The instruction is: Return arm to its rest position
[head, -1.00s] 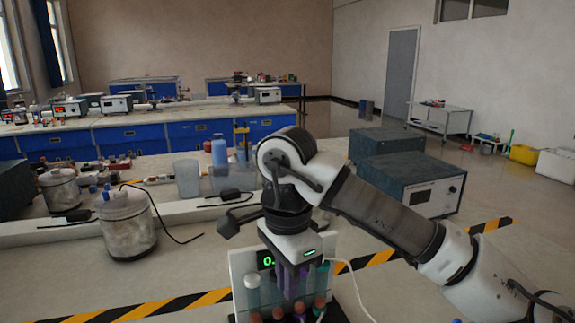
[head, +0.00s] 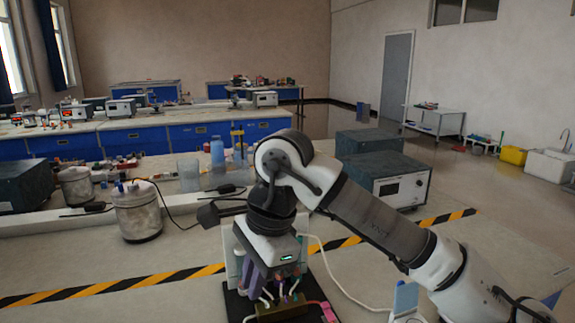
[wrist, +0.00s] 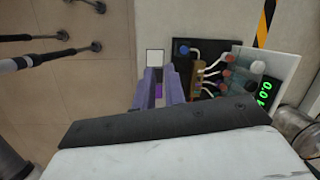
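My gripper (head: 260,276) hangs from my bent arm in the lower middle of the head view, pointing down. It has purple fingers, which also show in the wrist view (wrist: 159,90) with a gap between them. No held object can be made out. In the head view the gripper is in front of a small panel device, and it hides most of that device.
A metal canister (head: 138,212) stands left of my arm, near several beakers and a blue bottle (head: 217,152). Teal boxes (head: 388,178) stand behind the arm at right. Yellow-black tape (head: 150,281) crosses the surface. Blue benches (head: 150,137) stand behind.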

